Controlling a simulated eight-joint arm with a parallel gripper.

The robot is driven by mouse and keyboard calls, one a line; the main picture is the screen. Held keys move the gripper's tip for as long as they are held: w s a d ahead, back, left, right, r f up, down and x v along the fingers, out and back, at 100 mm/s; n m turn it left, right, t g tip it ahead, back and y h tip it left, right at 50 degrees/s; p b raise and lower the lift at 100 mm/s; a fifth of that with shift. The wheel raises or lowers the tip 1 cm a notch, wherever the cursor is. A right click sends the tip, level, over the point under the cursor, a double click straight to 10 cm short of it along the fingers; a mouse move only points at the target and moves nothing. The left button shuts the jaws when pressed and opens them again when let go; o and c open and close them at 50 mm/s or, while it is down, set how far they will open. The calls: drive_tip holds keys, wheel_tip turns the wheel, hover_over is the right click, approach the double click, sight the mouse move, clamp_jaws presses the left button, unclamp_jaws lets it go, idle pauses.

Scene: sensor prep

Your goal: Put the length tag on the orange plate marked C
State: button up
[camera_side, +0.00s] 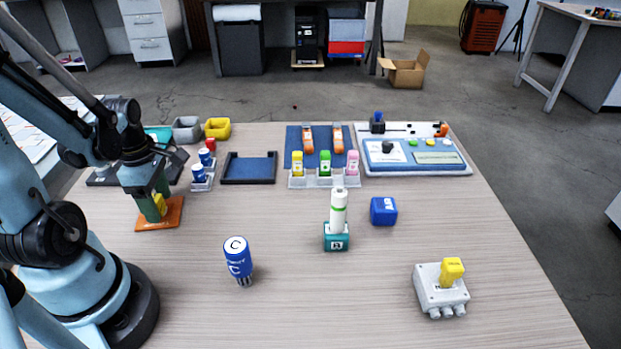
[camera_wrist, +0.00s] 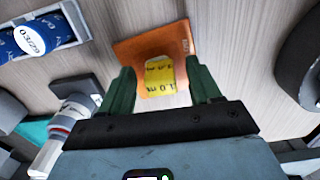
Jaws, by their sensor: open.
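A blue cylinder marked C (camera_side: 238,262) stands in front. A white bottle (camera_side: 338,212) stands on a teal block (camera_side: 336,237), with a blue cube (camera_side: 383,211) beside it. A grey box (camera_side: 440,293) is at front right. A dark tray (camera_side: 249,168) and a tag rack (camera_side: 324,180) are behind.

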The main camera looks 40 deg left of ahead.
sight(156, 198)
drive_tip(key=shift+r, duration=6)
drive_tip(key=w+d+m+t, duration=0.3)
drive_tip(key=w+d+m, duration=0.3)
drive_tip(key=m, duration=0.7)
drive_tip(key=w+d+m+t, duration=0.4)
drive_tip(key=d+m, duration=0.5)
drive_tip(key=m, duration=0.5)
drive_tip(key=shift+w+d+r, duration=0.15)
drive_tip(key=shift+w+r, duration=0.1)
drive_tip(key=shift+w, duration=0.6)
